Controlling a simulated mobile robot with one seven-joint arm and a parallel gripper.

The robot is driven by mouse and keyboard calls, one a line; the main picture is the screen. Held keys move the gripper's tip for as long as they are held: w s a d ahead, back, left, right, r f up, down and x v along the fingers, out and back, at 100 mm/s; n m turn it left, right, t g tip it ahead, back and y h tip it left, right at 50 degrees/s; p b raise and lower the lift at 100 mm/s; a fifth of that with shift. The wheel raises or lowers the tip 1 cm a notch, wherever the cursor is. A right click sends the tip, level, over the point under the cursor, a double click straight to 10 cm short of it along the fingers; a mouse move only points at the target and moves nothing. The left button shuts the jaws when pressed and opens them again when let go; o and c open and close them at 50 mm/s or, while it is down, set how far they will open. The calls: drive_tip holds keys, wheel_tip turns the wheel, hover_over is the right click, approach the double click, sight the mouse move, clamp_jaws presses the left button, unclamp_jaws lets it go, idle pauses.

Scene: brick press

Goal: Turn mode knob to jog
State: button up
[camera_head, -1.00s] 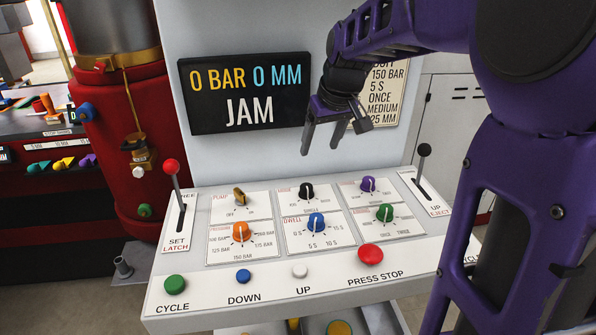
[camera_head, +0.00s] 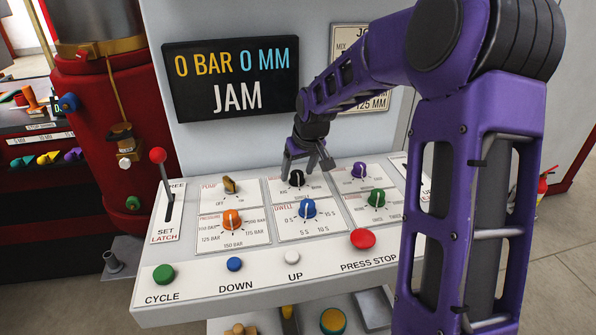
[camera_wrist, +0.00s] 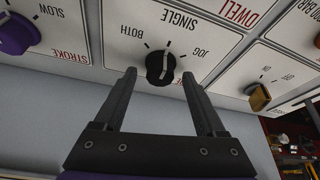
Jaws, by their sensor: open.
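The mode knob (camera_head: 297,178) is black with a pale pointer line and sits in the top middle panel of the console. In the wrist view the knob (camera_wrist: 160,67) lies just past and between the fingertips, with labels BOTH, SINGLE and JOG around it, upside down. Its pale line slants between the SINGLE and JOG side and the opposite edge; I cannot tell its exact setting. My gripper (camera_head: 308,166) is open above and behind the knob. In the wrist view my gripper (camera_wrist: 159,72) has a finger on each side of the knob, apart from it.
A blue dwell knob (camera_head: 308,208), yellow pump knob (camera_head: 229,185) and purple knob (camera_head: 359,171) are close by. A red-tipped lever (camera_head: 158,156) stands at left. The display (camera_head: 231,80) reads JAM. Push buttons line the front, including the red press stop (camera_head: 363,239).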

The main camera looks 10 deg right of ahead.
drive_tip(key=shift+c, duration=0.3)
clamp_jaws()
drive_tip(key=shift+b, duration=0.35)
drive_tip(key=shift+a+f+m+h+b, duration=0.2)
drive_tip(key=shift+m+h+b, duration=0.2)
drive_tip(key=shift+m+b, duration=0.65)
drive_tip(key=shift+m+h+b, duration=0.5)
drive_tip(key=shift+m+b, duration=0.65)
drive_tip(key=shift+m, duration=0.1)
drive_tip(key=m+h+b, duration=0.1)
drive_tip(key=m, duration=0.1)
drive_tip(key=m+b, duration=0.1)
drive_tip(key=m, duration=0.2)
drive_tip(key=shift+a+r+g+h, duration=0.1)
drive_tip(key=shift+r+g+h, duration=0.1)
drive_tip(key=shift+g+h, duration=0.15)
drive_tip(key=shift+m, duration=0.3)
